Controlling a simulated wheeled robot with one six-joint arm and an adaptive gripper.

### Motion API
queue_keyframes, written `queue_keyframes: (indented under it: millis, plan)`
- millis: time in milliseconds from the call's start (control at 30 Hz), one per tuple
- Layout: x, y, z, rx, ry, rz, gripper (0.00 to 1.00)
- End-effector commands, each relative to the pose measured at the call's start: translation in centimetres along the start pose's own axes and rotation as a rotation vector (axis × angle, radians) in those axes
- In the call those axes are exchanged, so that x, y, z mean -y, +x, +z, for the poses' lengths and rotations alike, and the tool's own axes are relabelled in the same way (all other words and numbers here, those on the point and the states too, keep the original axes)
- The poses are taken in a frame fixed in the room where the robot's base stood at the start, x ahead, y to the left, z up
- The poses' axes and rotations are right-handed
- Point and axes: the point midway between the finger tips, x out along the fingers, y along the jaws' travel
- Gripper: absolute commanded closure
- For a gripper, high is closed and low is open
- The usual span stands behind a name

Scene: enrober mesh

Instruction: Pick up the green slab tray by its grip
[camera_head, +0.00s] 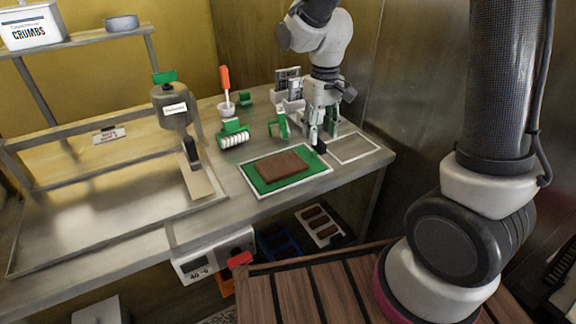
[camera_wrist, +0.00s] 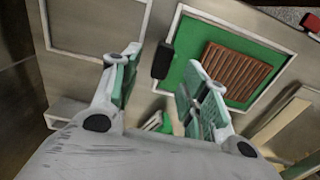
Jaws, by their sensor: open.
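The green slab tray (camera_head: 254,181) lies flat inside a white-outlined rectangle on the steel counter and bears a brown ridged slab (camera_head: 283,165). It also shows in the wrist view (camera_wrist: 186,48). Its black grip (camera_wrist: 163,60) stands at the tray's edge; in the head view the grip (camera_head: 320,148) is just below my fingers. My gripper (camera_head: 319,132) points down over that edge, open and empty. In the wrist view the grip appears between the fingertips of my gripper (camera_wrist: 162,60); I cannot tell whether the fingers are level with it or still above it.
An empty outlined rectangle (camera_head: 355,149) lies right of the tray. A green-ended roller (camera_head: 233,134), another green-handled tool (camera_head: 278,126) and a cup with an orange-handled tool (camera_head: 226,106) stand behind it. A grey hopper (camera_head: 174,104) stands left. A steel wall closes the right side.

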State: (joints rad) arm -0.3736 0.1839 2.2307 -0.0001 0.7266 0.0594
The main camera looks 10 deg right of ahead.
Motion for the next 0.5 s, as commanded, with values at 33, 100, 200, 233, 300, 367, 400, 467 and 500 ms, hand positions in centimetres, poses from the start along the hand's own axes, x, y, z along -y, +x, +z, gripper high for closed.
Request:
queue_keyframes:
  millis: [33, 100, 200, 233, 300, 367, 400, 467, 500]
  plan:
    - [0.1, 0.9, 0.2, 0.004, 0.0, 0.0, 0.55]
    - [0.1, 2.1, 0.4, 0.005, 0.0, 0.0, 0.55]
    - [0.1, 3.3, 0.3, 0.003, 0.0, 0.0, 0.55]
    - [0.1, 3.6, 0.3, 0.002, 0.0, 0.0, 0.55]
    - [0.1, 3.9, 0.3, 0.001, 0.0, 0.0, 0.55]
    - [0.1, 4.0, 0.3, 0.001, 0.0, 0.0, 0.55]
    - [0.1, 3.9, 0.3, 0.001, 0.0, 0.0, 0.55]
    - [0.1, 3.9, 0.3, 0.0, 0.0, 0.0, 0.55]
    - [0.1, 3.9, 0.3, 0.0, 0.0, 0.0, 0.55]
